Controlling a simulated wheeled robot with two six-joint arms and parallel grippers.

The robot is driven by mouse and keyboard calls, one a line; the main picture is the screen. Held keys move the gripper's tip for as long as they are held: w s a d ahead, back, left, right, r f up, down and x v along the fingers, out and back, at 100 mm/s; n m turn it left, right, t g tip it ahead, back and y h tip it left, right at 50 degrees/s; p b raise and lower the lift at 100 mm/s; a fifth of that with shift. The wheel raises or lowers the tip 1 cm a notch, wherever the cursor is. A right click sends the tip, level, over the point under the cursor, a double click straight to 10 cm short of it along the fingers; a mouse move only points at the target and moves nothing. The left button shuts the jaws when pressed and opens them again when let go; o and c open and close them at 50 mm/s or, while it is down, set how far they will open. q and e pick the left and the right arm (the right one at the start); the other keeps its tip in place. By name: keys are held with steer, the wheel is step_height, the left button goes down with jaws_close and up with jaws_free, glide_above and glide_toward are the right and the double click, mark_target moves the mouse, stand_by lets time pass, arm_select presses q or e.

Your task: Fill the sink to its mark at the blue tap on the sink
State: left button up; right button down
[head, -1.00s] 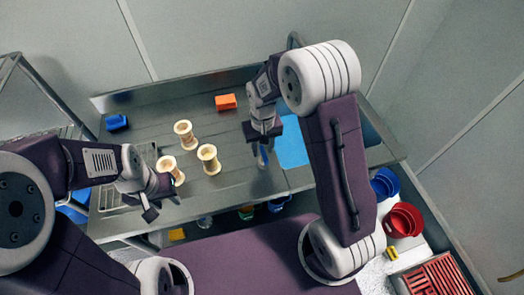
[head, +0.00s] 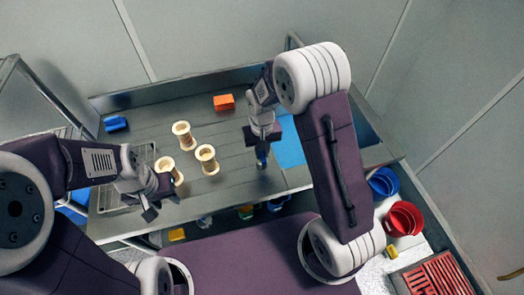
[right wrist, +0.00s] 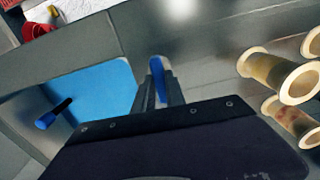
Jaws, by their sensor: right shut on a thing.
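The sink (head: 289,150), at the right of the metal counter, shows a flat blue surface, partly hidden behind my right arm. The sink also shows in the right wrist view (right wrist: 100,88); I cannot make out its mark. There a dark rod with a blue end (right wrist: 45,121) juts over the sink; I cannot tell if it is the tap. My right gripper (head: 262,152) is shut on a slim blue piece (right wrist: 157,79), beside the sink near the counter's front edge. My left gripper (head: 149,205) is empty near the counter's front left; its jaws look apart.
Several cream spools (head: 206,158) stand left of my right gripper. An orange block (head: 223,102) and a blue block (head: 115,123) lie farther back. Red (head: 404,219) and blue (head: 382,182) buckets and a red crate (head: 437,277) stand at the right.

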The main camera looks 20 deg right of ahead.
steer(key=m, duration=0.2)
steer(key=shift+r+m+p, duration=0.1)
steer(key=shift+m+p, duration=0.2)
steer(key=shift+p, duration=0.1)
steer(key=shift+w+m+p, duration=0.1)
steer(key=shift+m+p, duration=0.25)
steer(key=shift+m, duration=1.15)
steer(key=c, duration=1.4)
jaws_free()
step_height(320, 180, up, 9)
steer(key=shift+b, duration=0.4)
